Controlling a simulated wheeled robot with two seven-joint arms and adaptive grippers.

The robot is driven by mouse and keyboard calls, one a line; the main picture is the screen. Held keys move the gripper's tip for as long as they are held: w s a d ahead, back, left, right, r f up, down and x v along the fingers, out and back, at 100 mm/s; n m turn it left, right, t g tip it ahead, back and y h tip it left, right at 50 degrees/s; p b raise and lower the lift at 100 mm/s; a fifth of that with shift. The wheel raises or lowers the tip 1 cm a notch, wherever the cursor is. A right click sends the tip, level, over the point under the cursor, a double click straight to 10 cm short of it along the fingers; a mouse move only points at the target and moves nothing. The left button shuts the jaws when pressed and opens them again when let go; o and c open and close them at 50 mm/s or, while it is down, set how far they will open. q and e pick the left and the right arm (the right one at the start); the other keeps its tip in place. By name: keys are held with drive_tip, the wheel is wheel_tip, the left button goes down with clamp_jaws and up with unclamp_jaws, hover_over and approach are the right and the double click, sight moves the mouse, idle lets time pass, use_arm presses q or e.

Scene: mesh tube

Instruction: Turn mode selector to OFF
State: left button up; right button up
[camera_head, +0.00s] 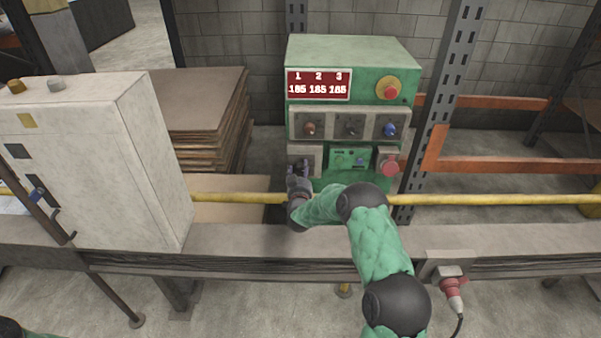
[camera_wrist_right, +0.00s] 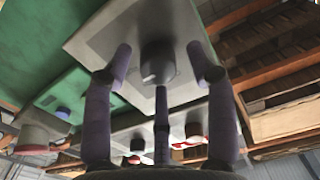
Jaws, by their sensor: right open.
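The green control cabinet (camera_head: 352,60) stands behind the bench rail. My right gripper (camera_head: 299,172) is at the small grey panel (camera_head: 316,152) on its lower left, largely covering that panel's knob in the head view. In the right wrist view, a dark rotary knob with a light pointer mark (camera_wrist_right: 157,62) sits on the grey plate (camera_wrist_right: 105,32). The open fingers of my right gripper (camera_wrist_right: 161,65) spread around the knob, with gaps visible at its sides. I cannot read any selector labels. My left gripper is not in view.
Above are red-brown (camera_head: 310,128), black (camera_head: 351,127) and blue (camera_head: 390,129) knobs. A red-and-yellow button (camera_head: 388,89) and a red socket (camera_head: 389,163) are on the right. A yellow pipe (camera_head: 480,199) crosses in front. A white cabinet (camera_head: 110,165) stands left.

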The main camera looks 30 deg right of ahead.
drive_tip(key=c, duration=1.1)
